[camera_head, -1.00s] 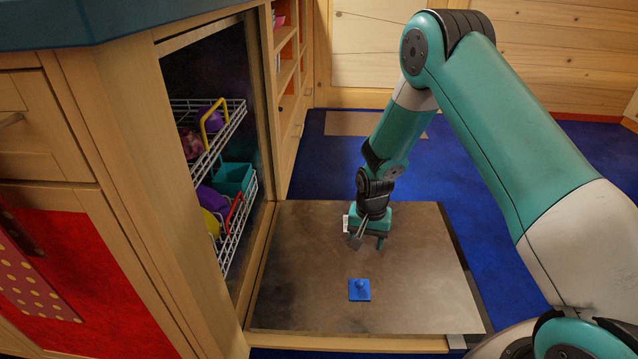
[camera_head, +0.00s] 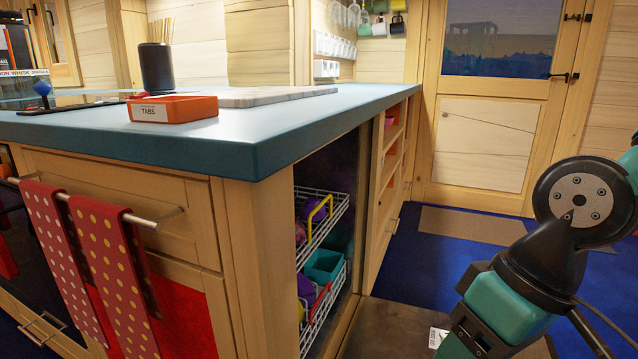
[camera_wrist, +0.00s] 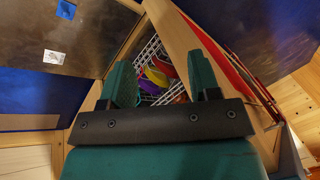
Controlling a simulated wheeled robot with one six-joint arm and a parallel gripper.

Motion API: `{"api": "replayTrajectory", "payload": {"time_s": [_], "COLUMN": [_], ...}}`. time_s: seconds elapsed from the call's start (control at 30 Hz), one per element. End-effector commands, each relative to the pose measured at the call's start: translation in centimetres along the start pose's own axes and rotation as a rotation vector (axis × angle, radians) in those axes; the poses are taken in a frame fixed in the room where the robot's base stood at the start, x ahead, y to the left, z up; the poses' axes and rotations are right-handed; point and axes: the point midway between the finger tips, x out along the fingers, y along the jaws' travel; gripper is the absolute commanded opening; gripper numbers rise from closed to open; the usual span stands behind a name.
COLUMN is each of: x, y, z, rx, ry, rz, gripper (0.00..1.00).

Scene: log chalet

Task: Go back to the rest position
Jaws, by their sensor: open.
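My gripper (camera_wrist: 160,72) shows in the wrist view, with its two green fingers wide apart and nothing between them. Beyond the fingers are the wire racks (camera_wrist: 152,52) of the open dishwasher, so the gripper is in the air in front of it. The opened dishwasher door (camera_head: 392,325) lies low, mostly out of the head view. In the wrist view a small blue piece (camera_wrist: 66,10) and a white label (camera_wrist: 53,57) show on the metal door.
Spotted towels (camera_head: 110,270) hang at the left. The upper rack (camera_head: 322,225) holds coloured dishes. Blue floor (camera_head: 440,262) is free beyond the door.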

Motion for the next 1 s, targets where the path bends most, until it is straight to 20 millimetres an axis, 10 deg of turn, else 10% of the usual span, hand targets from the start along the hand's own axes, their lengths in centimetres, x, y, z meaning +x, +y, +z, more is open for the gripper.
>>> {"api": "replayTrajectory", "payload": {"time_s": [0.13, 0.47, 1.0], "x": [-1.6, -10.0, -29.2], "y": [-2.8, -5.2, -11.1], "z": [3.4, 1.4, -2.1], "rx": [-0.144, -0.127, -0.125], "ry": [0.005, 0.001, 0.002], "rz": [-0.024, -0.023, -0.022], "gripper": [0.56, 0.56, 0.56]}}
